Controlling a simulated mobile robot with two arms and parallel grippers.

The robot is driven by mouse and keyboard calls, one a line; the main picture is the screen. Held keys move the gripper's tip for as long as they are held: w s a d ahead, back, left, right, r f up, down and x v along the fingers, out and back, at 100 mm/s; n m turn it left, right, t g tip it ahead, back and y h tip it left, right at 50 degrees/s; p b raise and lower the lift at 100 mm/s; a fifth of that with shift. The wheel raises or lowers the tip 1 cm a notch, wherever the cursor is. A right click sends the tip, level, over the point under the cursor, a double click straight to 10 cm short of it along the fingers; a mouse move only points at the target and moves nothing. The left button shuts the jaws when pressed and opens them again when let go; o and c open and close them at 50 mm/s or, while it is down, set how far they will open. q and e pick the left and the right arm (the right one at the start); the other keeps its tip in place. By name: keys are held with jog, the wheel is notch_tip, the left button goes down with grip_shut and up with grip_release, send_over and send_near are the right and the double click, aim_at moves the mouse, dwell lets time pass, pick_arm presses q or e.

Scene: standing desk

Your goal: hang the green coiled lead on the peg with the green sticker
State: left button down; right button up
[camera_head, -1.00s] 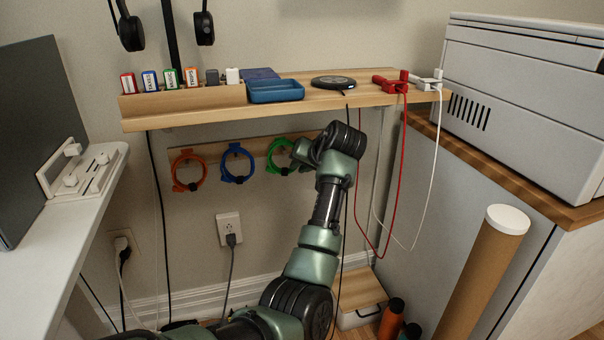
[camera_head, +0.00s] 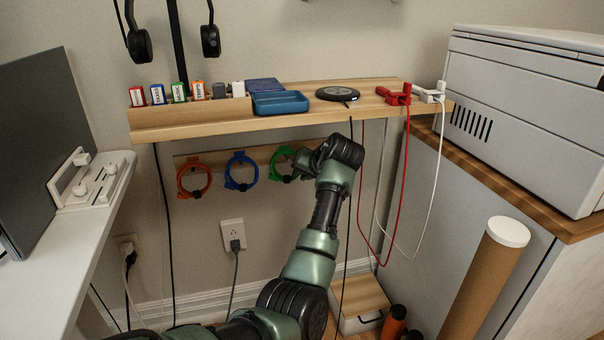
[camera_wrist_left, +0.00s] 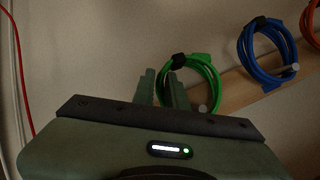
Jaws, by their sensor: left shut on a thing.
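The green coiled lead (camera_head: 281,163) is at the right end of the wooden peg rail under the shelf, partly hidden by my left gripper (camera_head: 300,162). In the left wrist view the green coil (camera_wrist_left: 216,84) has a black strap, and my left gripper (camera_wrist_left: 167,75) is shut on its near edge. A pale peg tip (camera_wrist_left: 203,108) shows at the lower part of the coil, seemingly inside the loop; whether the coil rests on it I cannot tell. No green sticker can be made out. My right gripper is not in view.
A blue coil (camera_head: 240,171) and an orange coil (camera_head: 194,178) hang on the same rail (camera_head: 215,160) to the left. The shelf (camera_head: 210,117) overhangs the rail. Red (camera_head: 404,150) and white (camera_head: 433,150) cables hang at the right. A wall outlet (camera_head: 233,234) is below.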

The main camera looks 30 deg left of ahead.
pick_arm(q)
jog(key=c, duration=1.3)
grip_release()
jog(key=shift+c, duration=0.2)
jog(key=shift+d+r, duration=0.1)
